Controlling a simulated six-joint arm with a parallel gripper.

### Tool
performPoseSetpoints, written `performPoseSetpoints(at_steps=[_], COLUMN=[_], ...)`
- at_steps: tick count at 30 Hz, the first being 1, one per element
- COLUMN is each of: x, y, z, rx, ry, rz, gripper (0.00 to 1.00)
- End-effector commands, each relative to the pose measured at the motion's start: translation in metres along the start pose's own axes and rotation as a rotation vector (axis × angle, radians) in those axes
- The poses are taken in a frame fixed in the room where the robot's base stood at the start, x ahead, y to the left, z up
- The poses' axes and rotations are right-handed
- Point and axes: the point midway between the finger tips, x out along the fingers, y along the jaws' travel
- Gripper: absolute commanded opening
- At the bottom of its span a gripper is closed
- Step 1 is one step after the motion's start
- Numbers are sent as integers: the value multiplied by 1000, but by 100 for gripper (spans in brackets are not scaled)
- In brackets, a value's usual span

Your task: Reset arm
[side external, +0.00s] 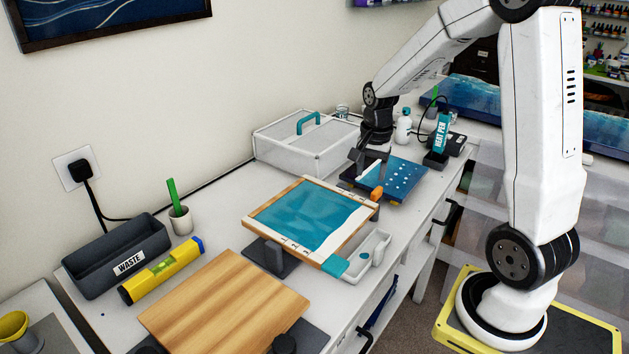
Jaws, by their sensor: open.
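My gripper (371,160) is open, with its dark fingers pointing down over the left part of a blue board with pale holes (402,181). A white piece lies below or between the fingers; I cannot tell whether they touch it. A wood-edged panel with a blue resin-like surface (305,217) sits on a dark stand in front of my gripper, apart from it. An orange-handled tool (377,193) lies at the near edge of the blue board.
A clear box with a teal handle (305,143) stands left of my gripper. A heat pen (440,133) and white bottle (403,127) stand right. A waste bin (117,256), yellow level (161,271), cup (180,219), wooden board (223,306) and white tray (363,257) are nearer.

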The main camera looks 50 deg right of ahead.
Motion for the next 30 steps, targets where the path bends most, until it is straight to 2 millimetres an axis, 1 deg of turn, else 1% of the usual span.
performPoseSetpoints(at_steps=[1,3,8,9,12,15,18,21,24,30], x=[2,5,13,16,21,25,28,30,31,31], y=[-3,-8,-11,-10,-5,1,7,11,13,14], z=[14,35,88,101,132,157,174,185,189,189], rx=[-82,-218,-572,-663,-882,-1072,-1214,-1303,-1344,-1352], ry=[6,18,54,64,89,115,136,151,157,159], rz=[-9,-24,-65,-75,-98,-120,-136,-146,-150,-150], gripper=[59,59,59,59,59,59,59,59,59,59])
